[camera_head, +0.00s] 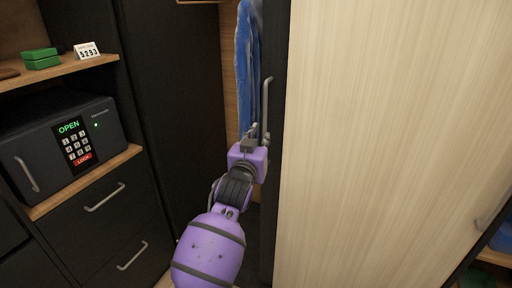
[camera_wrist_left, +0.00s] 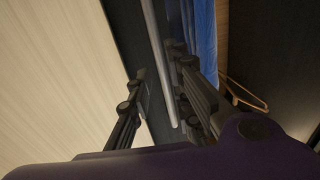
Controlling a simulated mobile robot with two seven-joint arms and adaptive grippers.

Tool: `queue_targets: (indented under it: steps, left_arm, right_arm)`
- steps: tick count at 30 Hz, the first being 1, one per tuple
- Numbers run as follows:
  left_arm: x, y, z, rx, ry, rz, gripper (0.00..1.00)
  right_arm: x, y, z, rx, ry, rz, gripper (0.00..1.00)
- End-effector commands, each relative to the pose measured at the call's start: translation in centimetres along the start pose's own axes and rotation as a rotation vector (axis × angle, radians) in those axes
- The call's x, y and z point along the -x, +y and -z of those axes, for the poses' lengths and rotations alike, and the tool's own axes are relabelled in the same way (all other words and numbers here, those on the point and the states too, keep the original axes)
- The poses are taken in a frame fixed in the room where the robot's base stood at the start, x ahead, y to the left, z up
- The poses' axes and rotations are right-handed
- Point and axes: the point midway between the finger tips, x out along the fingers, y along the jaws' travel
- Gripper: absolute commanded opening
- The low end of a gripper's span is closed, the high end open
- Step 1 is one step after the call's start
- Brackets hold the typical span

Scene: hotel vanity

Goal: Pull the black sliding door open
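A black vertical strip (camera_head: 272,40), which looks like the edge of the black sliding door, runs along the left side of a light wood panel (camera_head: 390,130). A grey vertical bar handle (camera_head: 267,97) is on this strip. My purple left gripper (camera_head: 254,134) is at the handle's lower part. In the left wrist view the handle (camera_wrist_left: 158,62) passes between the spread dark fingers (camera_wrist_left: 160,85); a gap shows between it and the left finger, and contact on the right is unclear. The right gripper is out of view.
Blue clothing (camera_head: 248,70) hangs in the opening left of the strip. A tall black panel (camera_head: 175,100) bounds that opening. Further left are a safe (camera_head: 65,140) and drawers (camera_head: 108,215). Another handle (camera_head: 492,212) is at the light panel's right edge.

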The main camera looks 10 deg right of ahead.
Motion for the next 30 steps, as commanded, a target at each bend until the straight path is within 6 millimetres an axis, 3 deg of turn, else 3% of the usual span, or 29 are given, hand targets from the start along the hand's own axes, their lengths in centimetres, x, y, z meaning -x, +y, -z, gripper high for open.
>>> queue_targets:
  steps: [3, 9, 23, 26, 30]
  left_arm:
    - [2.3, -0.1, -0.1, 0.0, 0.001, 0.0, 0.19]
    - [4.5, 0.0, 0.0, 0.0, 0.0, 0.0, 0.19]
    - [5.0, 0.1, 0.1, -0.011, 0.003, -0.001, 0.19]
    - [5.3, 0.1, 1.8, -0.03, 0.047, -0.011, 0.19]
    - [8.4, -2.6, -2.3, -0.024, 0.011, 0.024, 0.19]
  right_arm:
    - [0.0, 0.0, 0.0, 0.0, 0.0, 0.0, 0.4]
    - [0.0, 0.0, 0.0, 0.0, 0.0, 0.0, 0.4]
    - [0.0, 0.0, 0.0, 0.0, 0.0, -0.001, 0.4]
    - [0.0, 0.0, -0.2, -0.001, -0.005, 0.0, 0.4]
    - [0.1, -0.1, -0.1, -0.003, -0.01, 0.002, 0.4]
